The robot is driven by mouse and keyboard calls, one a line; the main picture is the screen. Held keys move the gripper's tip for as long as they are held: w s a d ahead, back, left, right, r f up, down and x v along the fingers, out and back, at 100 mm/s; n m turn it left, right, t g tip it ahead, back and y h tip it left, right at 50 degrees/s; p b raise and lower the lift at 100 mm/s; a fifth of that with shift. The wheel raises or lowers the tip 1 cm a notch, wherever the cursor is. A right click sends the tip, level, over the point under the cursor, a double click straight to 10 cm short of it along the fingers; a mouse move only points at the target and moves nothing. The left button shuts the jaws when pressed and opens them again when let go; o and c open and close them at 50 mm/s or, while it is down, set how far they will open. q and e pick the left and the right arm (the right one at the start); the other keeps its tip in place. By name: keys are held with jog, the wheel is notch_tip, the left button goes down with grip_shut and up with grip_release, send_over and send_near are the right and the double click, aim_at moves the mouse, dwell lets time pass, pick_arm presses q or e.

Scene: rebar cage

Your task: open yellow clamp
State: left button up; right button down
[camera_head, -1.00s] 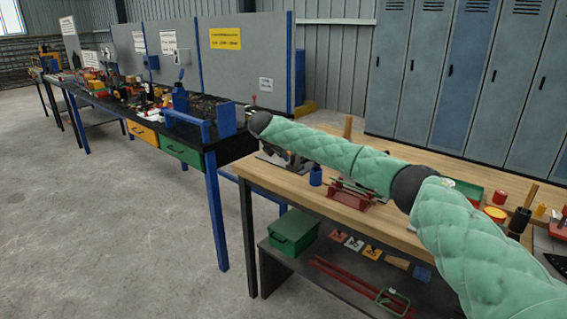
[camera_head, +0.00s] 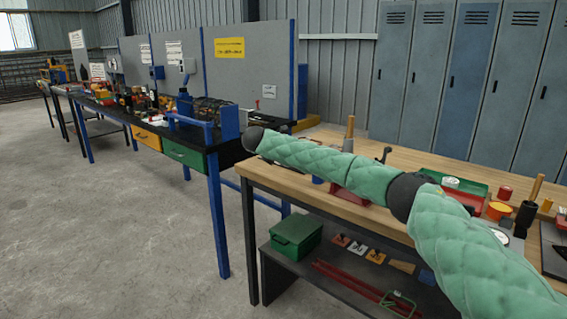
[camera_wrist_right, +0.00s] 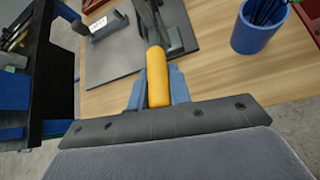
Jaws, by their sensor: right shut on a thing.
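The yellow clamp handle (camera_wrist_right: 158,78) points toward me in the right wrist view. Its grey metal clamp body (camera_wrist_right: 168,28) stands on a dark plate at the top of that view. My right gripper (camera_wrist_right: 152,93) has its blue fingers on both sides of the yellow handle and is shut on it. In the head view my green-sleeved right arm reaches left across the wooden bench, its dark wrist (camera_head: 252,138) at the bench's left end. The clamp is hidden behind the arm there. My left gripper is not in view.
A blue cup (camera_wrist_right: 259,27) with dark rods stands right of the clamp. The wooden bench (camera_head: 330,207) has a green tray (camera_head: 462,190) and several tools at right. A green box (camera_head: 296,232) sits on its lower shelf. A black workbench (camera_head: 226,152) stands at left.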

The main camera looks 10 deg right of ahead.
jog(key=shift+a+f, duration=0.1)
jog(key=shift+f, duration=0.1)
dwell(0.4)
jog(key=c, duration=1.3)
grip_release()
jog(key=shift+r, duration=0.1)
jog(key=shift+s+a+r, duration=0.1)
jog(key=b+v, duration=0.1)
jog(key=v, duration=0.6)
jog(key=shift+s, duration=0.2)
jog(key=shift+a, duration=0.15)
